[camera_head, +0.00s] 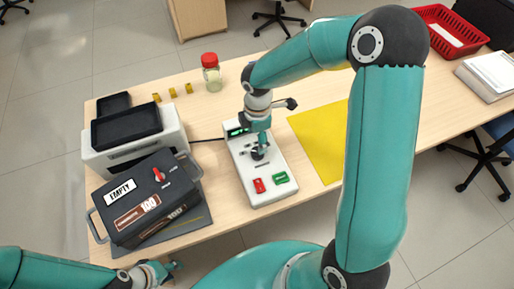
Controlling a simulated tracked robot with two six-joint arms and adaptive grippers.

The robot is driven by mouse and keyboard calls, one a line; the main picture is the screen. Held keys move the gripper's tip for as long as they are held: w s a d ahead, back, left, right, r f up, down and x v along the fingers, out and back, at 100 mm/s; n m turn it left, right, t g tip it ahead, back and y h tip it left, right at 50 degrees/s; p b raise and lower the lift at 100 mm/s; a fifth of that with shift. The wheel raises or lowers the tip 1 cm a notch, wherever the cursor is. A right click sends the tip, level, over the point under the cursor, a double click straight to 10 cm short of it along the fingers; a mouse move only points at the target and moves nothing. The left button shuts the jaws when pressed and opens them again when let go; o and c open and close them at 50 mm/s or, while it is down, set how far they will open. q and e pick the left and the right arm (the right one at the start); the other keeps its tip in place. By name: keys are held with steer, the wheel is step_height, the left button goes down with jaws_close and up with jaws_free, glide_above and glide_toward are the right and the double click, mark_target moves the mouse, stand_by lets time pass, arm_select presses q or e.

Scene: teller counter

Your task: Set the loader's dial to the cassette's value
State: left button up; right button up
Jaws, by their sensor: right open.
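The dark grey cassette (145,232) sits at the left of the counter, with handles, an EMPTY label, a red knob and brown labels reading 100. The white loader panel (268,192) lies mid-counter, with a small green display (237,131), a red button (258,185) and a green button (281,178). My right gripper (259,152) points down over the panel's dial area, its open fingers around or just above the dark dial. They largely hide the dial, so its setting cannot be read. My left gripper (168,271) is low beside the counter's front edge, its opening unclear.
A white machine (100,158) with black trays (127,126) stands behind the cassette. A red-lidded jar (211,75) and small yellow pieces (173,91) are at the back. A yellow mat (322,150) lies right of the panel. A red basket (450,30) is far right.

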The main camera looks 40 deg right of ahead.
step_height(320, 180, down, 7)
steer(key=shift+r, duration=0.15)
steer(key=c, duration=1.1)
steer(key=shift+c, duration=0.2)
